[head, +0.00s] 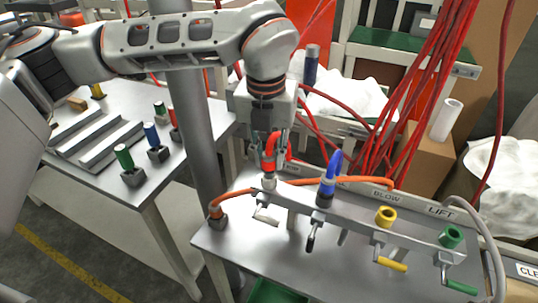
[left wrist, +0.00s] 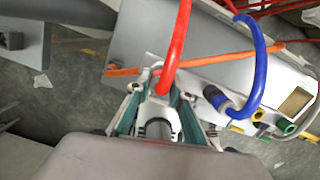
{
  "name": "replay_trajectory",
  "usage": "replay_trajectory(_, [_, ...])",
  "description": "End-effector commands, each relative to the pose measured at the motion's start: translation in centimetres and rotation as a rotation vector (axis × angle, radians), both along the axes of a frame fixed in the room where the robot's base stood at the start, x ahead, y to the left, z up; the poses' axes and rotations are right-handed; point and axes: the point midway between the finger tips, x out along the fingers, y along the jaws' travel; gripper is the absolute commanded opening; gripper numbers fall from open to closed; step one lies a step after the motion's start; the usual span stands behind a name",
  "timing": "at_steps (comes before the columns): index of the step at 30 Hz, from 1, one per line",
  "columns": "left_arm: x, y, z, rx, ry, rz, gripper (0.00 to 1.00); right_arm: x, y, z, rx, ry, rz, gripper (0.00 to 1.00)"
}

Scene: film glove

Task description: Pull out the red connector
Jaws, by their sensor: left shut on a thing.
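The red connector (head: 269,166), with a red hose looping up from it, is at the left end of the grey manifold bar (head: 345,220). My left gripper (head: 274,160) comes down from above and is shut on it. In the left wrist view my left gripper (left wrist: 158,118) has a finger on each side of the pale connector body (left wrist: 160,110), below the red hose (left wrist: 176,45). The connector appears upright over its socket (head: 268,184); the fingers hide whether it is fully seated. My right gripper is not in view.
A blue connector (head: 326,187) stands beside it on the bar, then yellow (head: 386,215) and green (head: 451,236) ports. Small levers hang along the front. An orange hose (head: 340,180) runs behind. Red hoses (head: 420,90) hang at right. A side table (head: 95,170) stands left.

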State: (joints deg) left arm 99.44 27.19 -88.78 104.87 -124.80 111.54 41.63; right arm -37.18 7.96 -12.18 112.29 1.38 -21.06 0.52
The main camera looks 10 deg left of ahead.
Motion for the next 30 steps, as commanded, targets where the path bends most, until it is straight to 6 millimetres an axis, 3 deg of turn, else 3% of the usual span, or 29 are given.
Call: replay_trajectory(30, [0.0, 0.0, 3.8, 0.000, 0.000, 0.000, 0.00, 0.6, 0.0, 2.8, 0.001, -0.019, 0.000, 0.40])
